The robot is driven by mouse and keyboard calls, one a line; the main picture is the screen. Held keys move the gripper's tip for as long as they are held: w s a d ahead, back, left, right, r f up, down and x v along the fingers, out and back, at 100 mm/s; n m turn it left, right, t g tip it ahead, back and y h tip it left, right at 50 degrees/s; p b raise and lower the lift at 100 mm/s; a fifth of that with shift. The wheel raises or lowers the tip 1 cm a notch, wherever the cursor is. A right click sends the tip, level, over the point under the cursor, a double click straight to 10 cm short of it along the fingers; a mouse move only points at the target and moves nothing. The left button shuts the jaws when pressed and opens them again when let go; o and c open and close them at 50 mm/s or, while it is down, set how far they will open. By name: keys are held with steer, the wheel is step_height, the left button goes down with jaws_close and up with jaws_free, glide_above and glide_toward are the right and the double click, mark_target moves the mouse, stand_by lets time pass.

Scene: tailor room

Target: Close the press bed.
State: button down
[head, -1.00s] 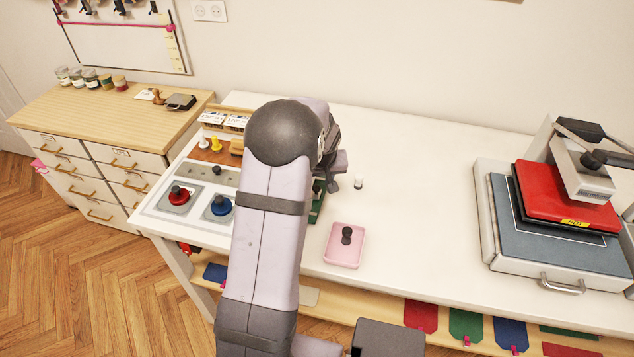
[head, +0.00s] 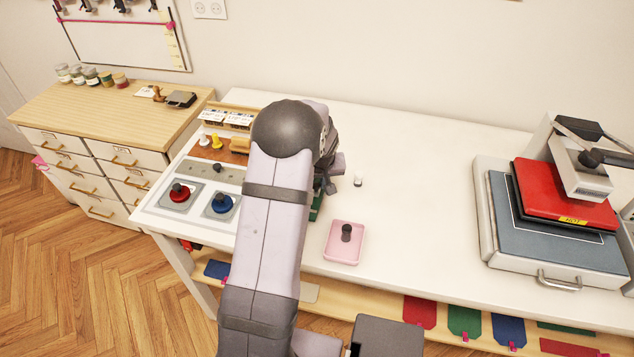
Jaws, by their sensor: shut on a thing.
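The heat press stands at the right end of the table. Its blue-grey press bed (head: 545,243) sticks out in front from under the red upper plate (head: 562,195) and has a metal handle (head: 560,282) on its front edge. My gripper (head: 328,187) is far to the left of the press, low over the table. My arm hides most of it. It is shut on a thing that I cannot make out. A green piece (head: 316,207) shows just below it, partly hidden; whether it is the held thing I cannot tell.
Red (head: 179,194) and blue (head: 221,204) knobbed pieces sit at the left. The table (head: 425,200) is clear between the pink tray and the press.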

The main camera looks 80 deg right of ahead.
steer(key=w, duration=0.3)
steer(key=c, duration=1.6)
jaws_free()
